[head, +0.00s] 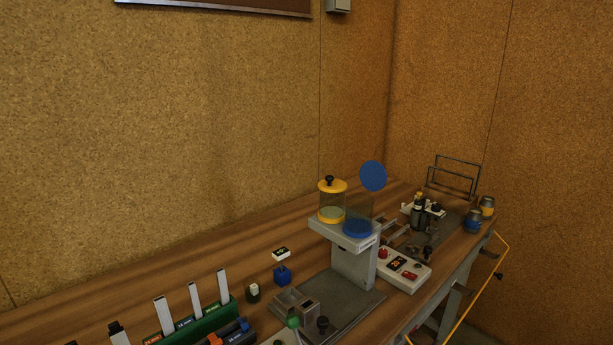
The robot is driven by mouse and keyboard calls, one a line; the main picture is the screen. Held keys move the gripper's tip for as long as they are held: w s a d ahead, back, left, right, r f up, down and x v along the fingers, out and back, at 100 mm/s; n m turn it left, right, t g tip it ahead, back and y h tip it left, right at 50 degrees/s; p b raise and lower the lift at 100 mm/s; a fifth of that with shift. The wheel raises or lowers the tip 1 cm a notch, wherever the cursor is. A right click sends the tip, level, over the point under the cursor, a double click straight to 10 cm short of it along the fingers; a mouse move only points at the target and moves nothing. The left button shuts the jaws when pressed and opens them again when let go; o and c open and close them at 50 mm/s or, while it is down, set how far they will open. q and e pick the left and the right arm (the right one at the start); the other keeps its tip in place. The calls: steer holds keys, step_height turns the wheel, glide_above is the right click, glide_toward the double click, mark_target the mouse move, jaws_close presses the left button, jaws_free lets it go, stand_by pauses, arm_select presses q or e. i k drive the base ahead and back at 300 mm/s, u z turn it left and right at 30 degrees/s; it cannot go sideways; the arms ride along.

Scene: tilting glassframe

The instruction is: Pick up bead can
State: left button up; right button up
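No label marks a bead can, so I cannot tell which vessel it is. Two small cans stand at the far right end of the bench: a blue-banded can (472,221) and a yellow-banded can (487,206) just behind it. A clear jar with a yellow lid (332,201) and black knob stands on a grey pedestal (353,264), with pale contents low inside. Beside it is a clear vessel with a blue base (357,228), and a blue disc (373,176) shows above. Neither of my grippers is in view.
The wooden bench (190,270) runs along the cork wall. A control box (404,270), a black wire frame (453,178), and a yellow cable (488,275) are right.

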mark_target(473, 222)
steer(key=u, duration=3.55)
steer(key=k, duration=2.95)
steer(key=z, duration=1.8)
steer(key=i, duration=1)
steer(key=z, duration=0.7)
